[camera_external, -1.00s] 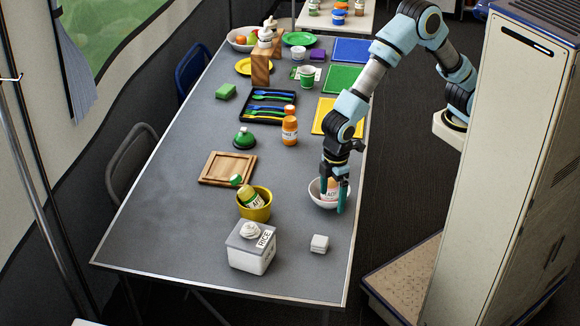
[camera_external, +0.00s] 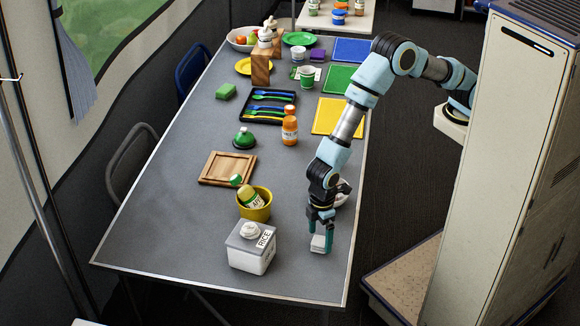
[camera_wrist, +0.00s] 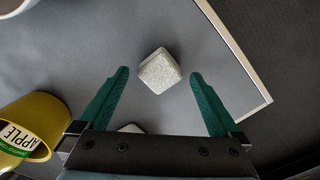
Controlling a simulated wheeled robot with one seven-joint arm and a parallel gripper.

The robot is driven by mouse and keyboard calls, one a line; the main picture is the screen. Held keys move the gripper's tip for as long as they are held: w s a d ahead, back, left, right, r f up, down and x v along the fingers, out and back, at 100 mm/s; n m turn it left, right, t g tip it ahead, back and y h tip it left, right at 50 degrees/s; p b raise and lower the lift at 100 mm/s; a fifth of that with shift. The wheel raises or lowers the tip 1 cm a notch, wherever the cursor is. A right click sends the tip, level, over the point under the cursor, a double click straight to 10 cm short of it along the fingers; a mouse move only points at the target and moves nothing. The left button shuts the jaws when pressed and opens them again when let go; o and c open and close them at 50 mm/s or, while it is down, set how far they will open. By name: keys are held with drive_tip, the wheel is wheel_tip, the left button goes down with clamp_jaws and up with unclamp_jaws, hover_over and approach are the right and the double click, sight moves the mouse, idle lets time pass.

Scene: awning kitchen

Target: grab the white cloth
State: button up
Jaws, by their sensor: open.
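The white cloth (camera_external: 318,243) is a small, pale, block-shaped bundle on the grey table near its front right. In the wrist view the cloth (camera_wrist: 160,71) lies in the gap between the two fingers, with grey table visible on both sides of it. My gripper (camera_external: 320,238) points down over the cloth with its green fingers apart. In the external view the fingers partly cover the cloth. Whether either finger touches it I cannot tell; no hold on it shows.
The rice container (camera_external: 250,255) stands left of the cloth. Behind it is a yellow bowl (camera_external: 254,212) with a bottle inside. A white bowl (camera_external: 343,193) is partly hidden behind my gripper. The table's right edge is close; bare table lies in front.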

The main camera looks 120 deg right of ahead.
drive_tip(key=shift+f, duration=1.15)
drive_tip(key=c, duration=1.4)
drive_tip(key=shift+r, duration=0.15)
